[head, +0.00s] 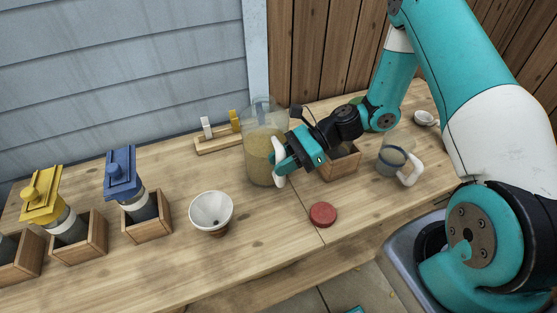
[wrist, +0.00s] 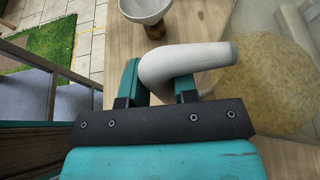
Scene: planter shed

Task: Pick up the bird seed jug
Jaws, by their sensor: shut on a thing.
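The bird seed jug (head: 262,145) is a large clear jug with tan seed inside and a white handle. It stands upright on the wooden bench, near the back. My gripper (head: 281,163) is at the jug's right front side in the head view, shut on the white handle. In the wrist view, the handle (wrist: 190,63) sits between the two teal fingers (wrist: 158,82). The jug's seed-filled body (wrist: 255,85) shows to the right there. Part of the handle is hidden by my gripper.
A white funnel (head: 211,211) stands left of the jug, and a red lid (head: 323,214) lies in front. A smaller jug (head: 394,158) and a wooden box (head: 341,163) are to the right. A wooden rack (head: 218,143) stands behind. Blue-topped (head: 122,176) and yellow-topped (head: 46,199) feeders stand left.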

